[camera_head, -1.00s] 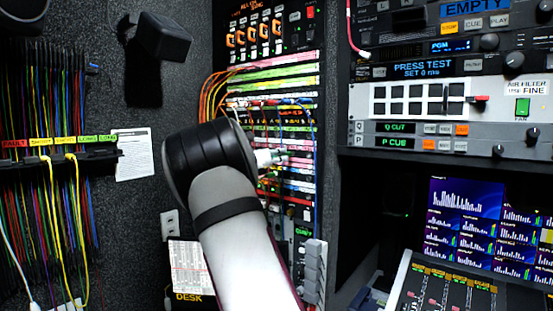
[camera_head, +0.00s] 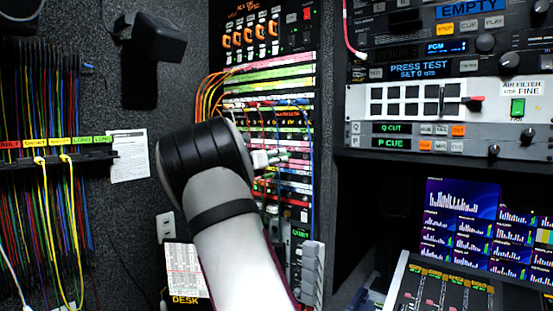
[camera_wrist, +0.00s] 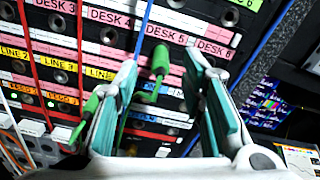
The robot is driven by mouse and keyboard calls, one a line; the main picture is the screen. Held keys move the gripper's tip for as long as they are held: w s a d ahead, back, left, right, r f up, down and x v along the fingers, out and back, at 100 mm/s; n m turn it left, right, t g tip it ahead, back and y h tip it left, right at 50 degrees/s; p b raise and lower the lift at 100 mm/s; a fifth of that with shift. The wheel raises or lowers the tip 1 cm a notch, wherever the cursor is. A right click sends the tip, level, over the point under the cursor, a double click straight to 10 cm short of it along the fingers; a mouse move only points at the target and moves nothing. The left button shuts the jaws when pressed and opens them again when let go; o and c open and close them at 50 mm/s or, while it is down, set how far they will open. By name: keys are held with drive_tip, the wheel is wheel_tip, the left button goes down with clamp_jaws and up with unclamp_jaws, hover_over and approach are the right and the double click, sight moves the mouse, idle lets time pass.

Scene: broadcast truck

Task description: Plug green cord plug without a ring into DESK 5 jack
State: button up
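In the wrist view, a green plug (camera_wrist: 160,60) sits over the spot directly below the pink DESK 5 label (camera_wrist: 166,33) and appears to be in that jack. In the head view, my arm hides part of the patch panel (camera_head: 275,75).
Blue cords (camera_wrist: 143,28) and a red cord (camera_wrist: 30,45) run down across the panel near my fingers. DESK 4 (camera_wrist: 109,18) and DESK 6 (camera_wrist: 215,48) labels flank DESK 5. An equipment rack (camera_head: 440,100) stands to the right; hanging cords (camera_head: 40,200) are at the left.

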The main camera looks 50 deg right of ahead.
drive_tip(key=s+a, duration=0.1)
drive_tip(key=a, duration=0.9)
drive_tip(key=shift+a, duration=0.4)
drive_tip(key=s+a+f+m+y, duration=0.8)
drive_tip(key=s+a+m, duration=0.2)
drive_tip(key=s, duration=0.3)
drive_tip(key=s+a+f+m+t+y, duration=0.1)
drive_tip(key=s+a+f+m+y, duration=0.1)
drive_tip(key=s+a, duration=0.4)
drive_tip(key=s+a+f+m+t+y, duration=0.1)
drive_tip(key=s+a+f+m+y, duration=0.2)
drive_tip(key=a, duration=0.9)
drive_tip(key=s+a+f+m+t+y, duration=0.2)
drive_tip(key=s+a+m+y, duration=0.3)
drive_tip(key=s+a+m, duration=0.2)
drive_tip(key=s+a, duration=0.2)
drive_tip(key=a, duration=0.1)
drive_tip(key=shift+s+f, duration=0.15)
drive_tip(key=shift+f, duration=0.2)
drive_tip(key=shift+c, duration=0.4)
